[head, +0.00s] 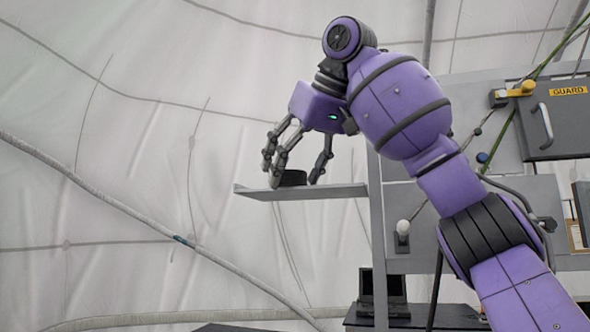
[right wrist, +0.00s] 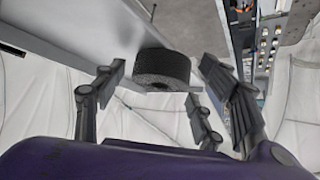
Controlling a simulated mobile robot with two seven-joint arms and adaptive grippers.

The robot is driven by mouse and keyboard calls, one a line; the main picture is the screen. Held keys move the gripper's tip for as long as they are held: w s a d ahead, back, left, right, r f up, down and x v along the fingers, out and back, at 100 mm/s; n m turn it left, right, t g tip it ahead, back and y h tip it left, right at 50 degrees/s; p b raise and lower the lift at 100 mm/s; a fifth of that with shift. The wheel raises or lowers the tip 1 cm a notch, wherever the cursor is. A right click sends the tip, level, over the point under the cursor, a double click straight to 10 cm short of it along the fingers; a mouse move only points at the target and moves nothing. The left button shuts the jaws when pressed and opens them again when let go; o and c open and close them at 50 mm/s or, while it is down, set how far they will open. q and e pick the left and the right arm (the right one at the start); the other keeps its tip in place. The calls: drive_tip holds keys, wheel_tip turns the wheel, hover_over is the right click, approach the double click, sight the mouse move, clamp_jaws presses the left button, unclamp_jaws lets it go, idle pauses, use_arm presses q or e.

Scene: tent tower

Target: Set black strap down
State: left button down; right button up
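The black strap (head: 292,178) is a rolled-up coil with a hole in its middle. In the head view it rests on the grey shelf (head: 330,191) that sticks out to the left of the panel. My right gripper (head: 297,177) is over the shelf with its fingers pointing down around the coil. In the right wrist view the coil (right wrist: 161,70) sits between the spread fingers, with gaps visible on both sides. The right gripper looks open and apart from the coil. My left gripper is in neither view.
A grey upright panel (head: 375,225) stands right of the shelf, with a GUARD-labelled box (head: 553,122) and cables on it. A dark table (head: 440,317) with a black device (head: 382,292) is below. White tent fabric (head: 110,130) fills the left side, where the space is free.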

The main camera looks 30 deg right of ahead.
drive_tip(key=shift+s, duration=0.1)
idle(0.3)
drive_tip(key=shift+o, duration=0.4)
drive_tip(key=v, duration=0.7)
drive_tip(key=shift+s, duration=0.2)
drive_tip(key=w+f+m+h, duration=0.2)
drive_tip(key=w+f+m, duration=0.1)
drive_tip(key=w+f+m+h, duration=0.1)
drive_tip(key=w+f, duration=0.1)
drive_tip(key=shift+w+a+g, duration=0.1)
drive_tip(key=shift+a+g, duration=0.3)
drive_tip(key=shift+w+d+f, duration=0.15)
drive_tip(key=shift+w+d, duration=0.1)
drive_tip(key=shift+s+a, duration=0.15)
